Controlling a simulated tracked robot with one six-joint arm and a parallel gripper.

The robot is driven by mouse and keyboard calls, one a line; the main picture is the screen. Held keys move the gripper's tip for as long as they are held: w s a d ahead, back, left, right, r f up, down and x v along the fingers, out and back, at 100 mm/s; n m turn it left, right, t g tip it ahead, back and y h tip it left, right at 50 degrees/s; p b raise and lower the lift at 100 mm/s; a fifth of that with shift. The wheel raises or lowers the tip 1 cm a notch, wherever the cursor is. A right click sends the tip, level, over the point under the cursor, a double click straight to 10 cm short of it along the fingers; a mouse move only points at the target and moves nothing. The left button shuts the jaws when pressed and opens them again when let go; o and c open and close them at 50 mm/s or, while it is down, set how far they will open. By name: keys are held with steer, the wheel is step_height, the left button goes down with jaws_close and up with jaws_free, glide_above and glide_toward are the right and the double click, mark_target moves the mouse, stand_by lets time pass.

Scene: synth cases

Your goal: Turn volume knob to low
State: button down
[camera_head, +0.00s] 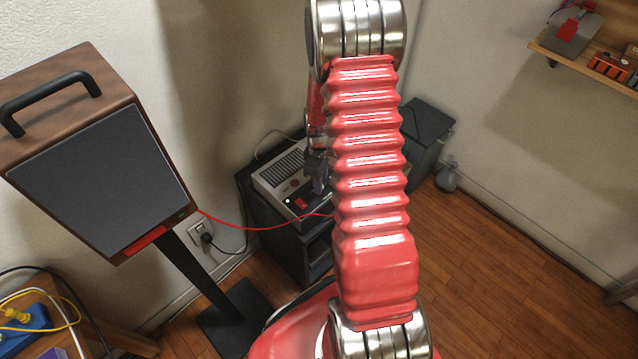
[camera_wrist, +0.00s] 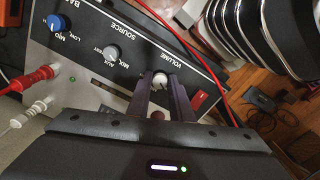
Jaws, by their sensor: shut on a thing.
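The grey and black audio unit (camera_head: 285,182) sits on a dark cabinet in the corner, partly hidden behind my red arm. In the wrist view its black front panel (camera_wrist: 125,28) carries labels for volume, source and mid. The volume knob (camera_wrist: 160,79) is a small light knob below the VOLUME label. My gripper (camera_wrist: 160,86) has its two dark fingers on either side of this knob, shut on it. The pointer of the knob is too small to read. In the head view my gripper (camera_head: 318,180) is at the unit's front, partly hidden by my arm.
A grey source knob (camera_wrist: 111,52), a blue mid knob (camera_wrist: 57,23) and a red switch (camera_wrist: 199,101) are on the same panel. Red and white plugs (camera_wrist: 38,78) stick out at left. A red cable (camera_head: 255,228) runs to the speaker (camera_head: 105,175). Open floor lies at right.

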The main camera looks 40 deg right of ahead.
stand_by(0.3)
steer(key=c, duration=1.6)
jaws_free()
step_height(320, 180, up, 14)
steer(key=shift+f, duration=0.15)
